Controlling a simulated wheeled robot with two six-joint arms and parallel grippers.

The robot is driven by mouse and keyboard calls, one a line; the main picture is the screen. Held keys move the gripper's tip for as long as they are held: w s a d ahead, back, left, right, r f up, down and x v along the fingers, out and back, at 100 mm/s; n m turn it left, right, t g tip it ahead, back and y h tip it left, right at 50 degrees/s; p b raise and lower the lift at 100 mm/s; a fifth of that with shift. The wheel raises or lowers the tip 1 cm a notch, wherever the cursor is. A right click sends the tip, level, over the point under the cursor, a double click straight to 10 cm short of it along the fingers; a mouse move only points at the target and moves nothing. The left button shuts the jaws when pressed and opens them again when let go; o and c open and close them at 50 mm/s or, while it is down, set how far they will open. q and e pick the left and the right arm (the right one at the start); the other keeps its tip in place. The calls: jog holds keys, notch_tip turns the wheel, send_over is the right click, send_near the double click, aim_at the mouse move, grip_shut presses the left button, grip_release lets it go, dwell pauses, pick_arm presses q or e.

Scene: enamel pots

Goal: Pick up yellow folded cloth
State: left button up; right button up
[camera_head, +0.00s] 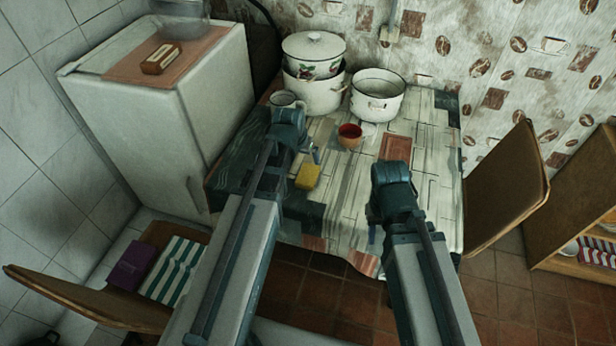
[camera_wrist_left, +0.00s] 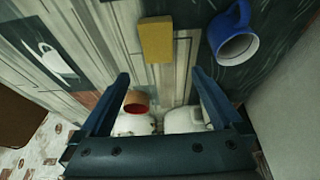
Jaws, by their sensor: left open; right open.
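The yellow folded cloth (camera_head: 308,176) lies flat on the patterned table cover, just right of my left arm. In the left wrist view the cloth (camera_wrist_left: 156,40) appears as a yellow block beyond the fingertips. My left gripper (camera_head: 308,152) is above the table beside the cloth's far side. In the left wrist view its fingers (camera_wrist_left: 160,76) are spread with nothing between them, and the cloth is apart from them. My right gripper (camera_head: 373,232) is over the front part of the table, right of the cloth, open; its fingers are partly hidden.
A blue mug (camera_wrist_left: 234,40) lies near the cloth in the left wrist view. A red-brown cup (camera_head: 350,136), a lidded pot (camera_head: 314,80) and an open white pot (camera_head: 377,100) stand farther back. A white fridge (camera_head: 170,110) is left. Chairs (camera_head: 505,185) flank the table.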

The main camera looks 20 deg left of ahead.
pick_arm(q)
jog(key=b, duration=0.7)
send_over(309, 172)
jog(key=s, duration=0.3)
jog(key=f, duration=0.7)
jog(key=shift+w+a+f, duration=0.1)
jog(key=shift+a+f, duration=0.1)
jog(key=shift+a, duration=0.1)
jog(key=shift+w+f+b, duration=0.15)
jog(key=shift+f+b, duration=0.1)
jog(key=shift+b, duration=0.05)
jog(key=b+x, duration=0.5)
jog(key=shift+w+d+f, duration=0.1)
jog(key=shift+d, duration=0.1)
jog(key=shift+f, duration=0.2)
jog(key=shift+c, duration=0.2)
jog(key=c, duration=1.3)
